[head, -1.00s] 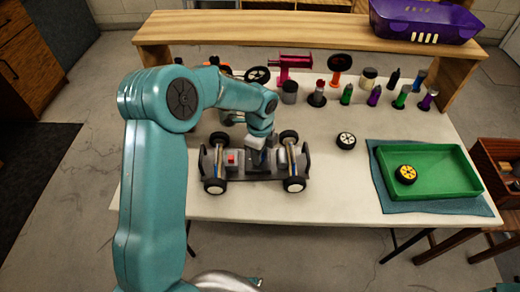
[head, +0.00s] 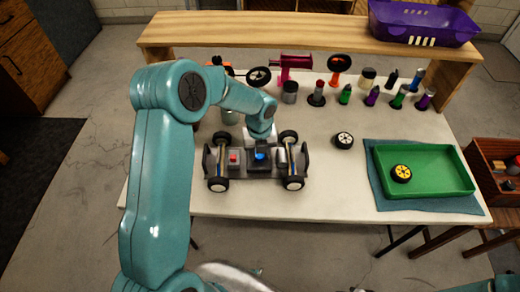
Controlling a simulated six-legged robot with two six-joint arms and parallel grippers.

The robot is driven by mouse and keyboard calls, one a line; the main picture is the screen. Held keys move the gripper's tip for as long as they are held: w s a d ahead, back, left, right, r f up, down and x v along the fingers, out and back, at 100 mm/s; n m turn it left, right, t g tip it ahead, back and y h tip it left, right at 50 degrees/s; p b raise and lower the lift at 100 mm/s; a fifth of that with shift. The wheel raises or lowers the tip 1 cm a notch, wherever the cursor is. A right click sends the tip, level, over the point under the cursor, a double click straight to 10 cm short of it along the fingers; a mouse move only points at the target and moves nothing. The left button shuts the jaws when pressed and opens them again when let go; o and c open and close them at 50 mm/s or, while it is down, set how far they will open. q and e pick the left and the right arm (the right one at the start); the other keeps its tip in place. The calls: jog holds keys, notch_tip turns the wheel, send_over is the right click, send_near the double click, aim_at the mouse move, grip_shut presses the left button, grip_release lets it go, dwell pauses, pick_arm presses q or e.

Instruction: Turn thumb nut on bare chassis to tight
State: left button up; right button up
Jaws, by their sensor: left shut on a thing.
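The bare chassis (head: 237,170) stands on its wheels on the white table, with a dark plate, end brackets and a small red block. A blue knob, which looks like the thumb nut (head: 260,156), shows at the chassis middle. My left gripper (head: 261,147) reaches down over the chassis from behind, its jaws shut at the blue nut. The wrist hides part of the jaws, and how far the nut is turned cannot be told. My right gripper is out of view; only a teal piece of arm shows at the lower right edge.
A loose wheel (head: 344,140) lies right of the chassis. A green tray (head: 435,185) holding a yellow-hubbed wheel (head: 401,173) sits on a blue mat. Several bottles and a magenta tool (head: 294,68) stand at the back below a wooden shelf (head: 300,32). The table front is clear.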

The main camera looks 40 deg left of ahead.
aim_at(259, 156)
pick_arm(q)
jog(key=shift+a+m+p, duration=0.1)
jog(key=shift+m+p, duration=0.8)
jog(key=shift+m, duration=1.3)
jog(key=o, duration=1.1)
jog(key=shift+c, duration=0.2)
notch_tip(259, 156, up, 16)
jog(key=shift+r, duration=0.15)
jog(key=shift+s, duration=0.1)
